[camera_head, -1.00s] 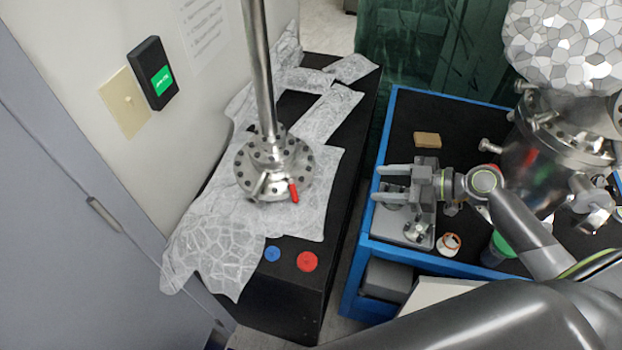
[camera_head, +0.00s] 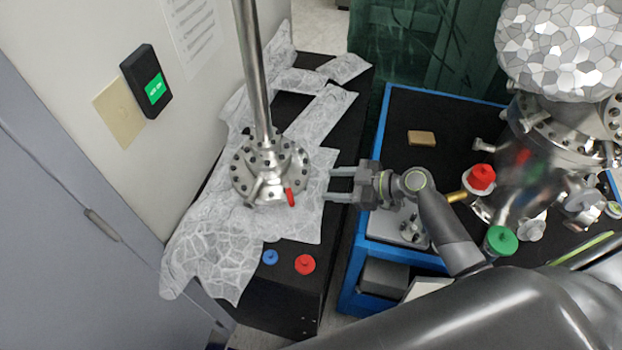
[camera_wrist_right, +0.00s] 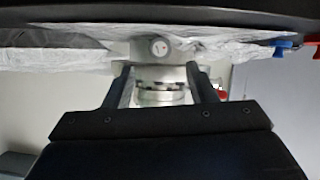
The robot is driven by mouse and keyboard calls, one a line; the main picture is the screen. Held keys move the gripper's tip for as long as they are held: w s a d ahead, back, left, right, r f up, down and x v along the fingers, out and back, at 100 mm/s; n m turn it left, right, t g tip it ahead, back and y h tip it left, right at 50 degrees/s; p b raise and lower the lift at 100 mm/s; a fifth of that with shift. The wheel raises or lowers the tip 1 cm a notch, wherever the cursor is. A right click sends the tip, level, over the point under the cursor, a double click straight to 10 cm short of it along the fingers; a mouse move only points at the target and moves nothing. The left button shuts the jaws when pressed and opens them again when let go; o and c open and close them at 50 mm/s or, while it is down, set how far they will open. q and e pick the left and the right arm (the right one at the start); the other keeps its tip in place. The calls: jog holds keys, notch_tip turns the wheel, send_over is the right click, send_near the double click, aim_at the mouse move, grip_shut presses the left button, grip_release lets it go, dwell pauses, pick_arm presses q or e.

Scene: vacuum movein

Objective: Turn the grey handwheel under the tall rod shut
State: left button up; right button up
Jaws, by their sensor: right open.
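The tall rod (camera_head: 254,75) rises from a round, bolted grey metal base (camera_head: 268,165) on the foil-covered bench. Short grey fittings and a small red handle (camera_head: 290,197) stick out at its front. I cannot clearly make out the grey handwheel as a separate part. My right gripper (camera_head: 331,185) is open and empty, its fingers pointing left at the base, a short gap away. In the right wrist view the gripper (camera_wrist_right: 162,80) has its fingers either side of the base's banded metal body (camera_wrist_right: 160,90), which lies beyond them. My left gripper is not in view.
Blue (camera_head: 270,257) and red (camera_head: 305,264) knobs sit on the black bench (camera_head: 285,290). A blue-edged cart (camera_head: 372,222) to the right carries a foil-topped metal vessel (camera_head: 535,150), a red-capped part (camera_head: 481,178) and a green-capped part (camera_head: 501,240). A wall (camera_head: 180,110) closes off the left.

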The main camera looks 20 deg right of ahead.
aim_at(308, 184)
jog(key=p+x, duration=0.1)
jog(key=x, duration=0.6)
jog(key=shift+a+p, duration=0.1)
jog(key=shift+p, duration=0.2)
jog(key=c, duration=1)
jog(key=shift+o, duration=0.2)
jog(key=shift+w+f+m+b, duration=0.1)
jog(key=shift+f+m+b, duration=0.25)
jog(key=shift+b, duration=0.55)
jog(key=shift+r+m+g+y+b, duration=0.2)
jog(key=shift+m+g+y+b, duration=0.2)
jog(key=shift+m+g+b, duration=0.15)
jog(key=o, duration=1)
jog(key=shift+r, duration=0.1)
jog(key=shift+c, duration=0.2)
